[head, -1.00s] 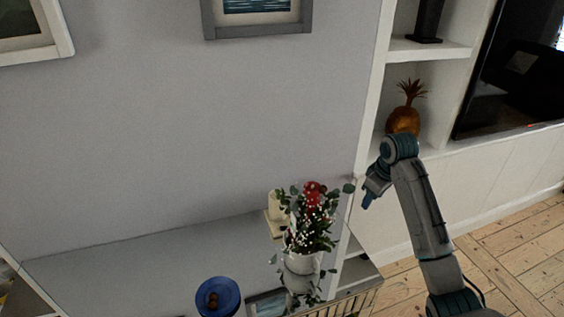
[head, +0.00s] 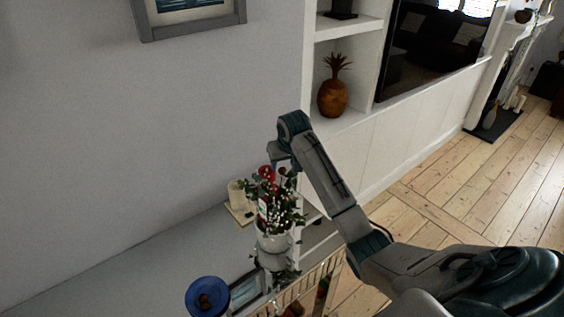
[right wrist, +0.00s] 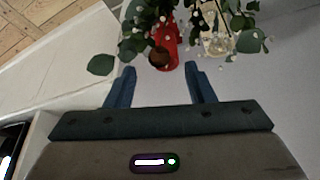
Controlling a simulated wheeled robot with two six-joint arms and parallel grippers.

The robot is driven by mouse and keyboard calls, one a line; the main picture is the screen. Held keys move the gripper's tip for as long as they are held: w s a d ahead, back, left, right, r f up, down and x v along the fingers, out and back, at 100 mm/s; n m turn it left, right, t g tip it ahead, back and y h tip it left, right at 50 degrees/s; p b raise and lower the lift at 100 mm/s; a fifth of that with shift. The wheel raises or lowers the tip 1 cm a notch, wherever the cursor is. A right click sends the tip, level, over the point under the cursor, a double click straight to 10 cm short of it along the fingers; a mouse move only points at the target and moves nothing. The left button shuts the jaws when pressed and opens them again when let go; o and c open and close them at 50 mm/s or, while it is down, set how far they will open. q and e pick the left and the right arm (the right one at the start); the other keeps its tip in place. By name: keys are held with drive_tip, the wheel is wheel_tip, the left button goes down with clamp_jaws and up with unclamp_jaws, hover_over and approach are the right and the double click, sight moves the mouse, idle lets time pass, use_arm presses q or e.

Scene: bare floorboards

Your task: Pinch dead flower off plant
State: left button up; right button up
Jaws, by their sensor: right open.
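The plant (head: 288,216) stands in a white pot (head: 273,243) on the grey shelf top, with green leaves, small white berries and red blooms (head: 265,173). In the right wrist view, a brownish round bloom (right wrist: 158,57) sits in front of a red part (right wrist: 169,40); it may be the dead flower. My right gripper (head: 277,165) is just above the plant's top. In the right wrist view, its two blue fingers (right wrist: 160,72) are apart, with the brown bloom between and slightly beyond the tips. Contact cannot be told. My left gripper is out of view.
A blue bowl (head: 207,297) with brown balls sits left of the pot. A cream object (head: 238,195) stands behind the plant. A wall unit with a pineapple ornament (head: 333,96) is behind my right arm. Floorboards lie open to the right.

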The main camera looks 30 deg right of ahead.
sight(282, 168)
drive_tip(key=shift+p+x, duration=0.3)
drive_tip(key=shift+x, duration=0.65)
drive_tip(key=shift+w+d+f, duration=0.1)
drive_tip(key=shift+w+f, duration=0.05)
drive_tip(key=shift+f, duration=0.3)
drive_tip(key=c, duration=1.1)
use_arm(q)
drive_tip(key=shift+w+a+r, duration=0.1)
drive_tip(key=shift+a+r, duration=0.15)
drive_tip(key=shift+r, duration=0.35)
use_arm(e)
clamp_jaws()
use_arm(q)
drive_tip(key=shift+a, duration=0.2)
